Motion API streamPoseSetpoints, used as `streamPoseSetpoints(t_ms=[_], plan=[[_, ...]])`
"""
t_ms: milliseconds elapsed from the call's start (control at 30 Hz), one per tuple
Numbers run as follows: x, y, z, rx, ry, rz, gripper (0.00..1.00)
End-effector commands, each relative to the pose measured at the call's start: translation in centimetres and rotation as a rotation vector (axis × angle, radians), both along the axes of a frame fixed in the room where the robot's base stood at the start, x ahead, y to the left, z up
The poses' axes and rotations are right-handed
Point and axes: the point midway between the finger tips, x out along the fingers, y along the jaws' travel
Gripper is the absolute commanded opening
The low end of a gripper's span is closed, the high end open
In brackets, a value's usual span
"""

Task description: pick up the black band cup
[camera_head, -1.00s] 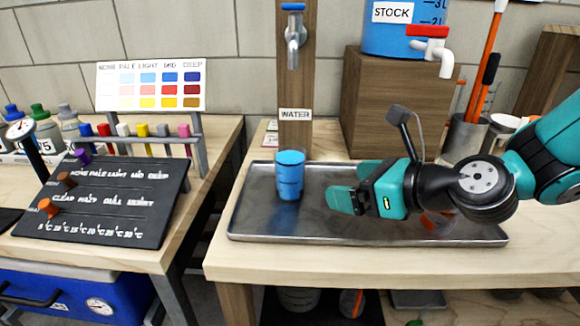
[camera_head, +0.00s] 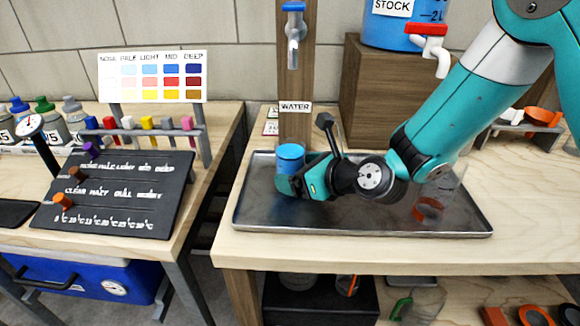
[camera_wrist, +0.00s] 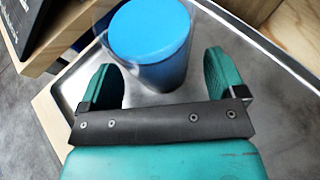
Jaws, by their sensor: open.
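A clear cup with blue contents (camera_head: 291,158) stands upright at the left end of the metal tray (camera_head: 345,222). In the wrist view the cup (camera_wrist: 152,42) is just ahead of and between my fingers. I cannot make out a black band on it now; its lower part is hidden behind my gripper in the head view. My gripper (camera_head: 291,186) is open and low over the tray, close to the cup. In the wrist view, one green finger of my gripper (camera_wrist: 160,82) is on each side of the cup's near edge, with nothing clasped.
A clear cup with a red-orange band (camera_head: 430,208) is on the tray's right part, under my arm. The water tap (camera_head: 293,35) on its post is behind the blue cup. A wooden block (camera_head: 385,95) carries the stock tank. A black panel (camera_head: 120,195) is left.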

Motion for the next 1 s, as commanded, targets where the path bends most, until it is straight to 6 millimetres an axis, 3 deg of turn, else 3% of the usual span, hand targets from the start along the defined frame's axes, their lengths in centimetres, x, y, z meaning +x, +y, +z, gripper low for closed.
streamPoseSetpoints(t_ms=[133, 400, 667, 1000], plan=[[1.04, 1.26, -0.7, 0.0, 0.0, 0.001, 0.89], [1.26, 1.4, -0.84, 0.0, 0.001, -0.001, 0.89], [1.24, 1.38, -0.82, 0.0, 0.001, -0.001, 0.3], [1.25, 1.4, -0.64, 0.0, 0.0, -0.001, 0.3]])
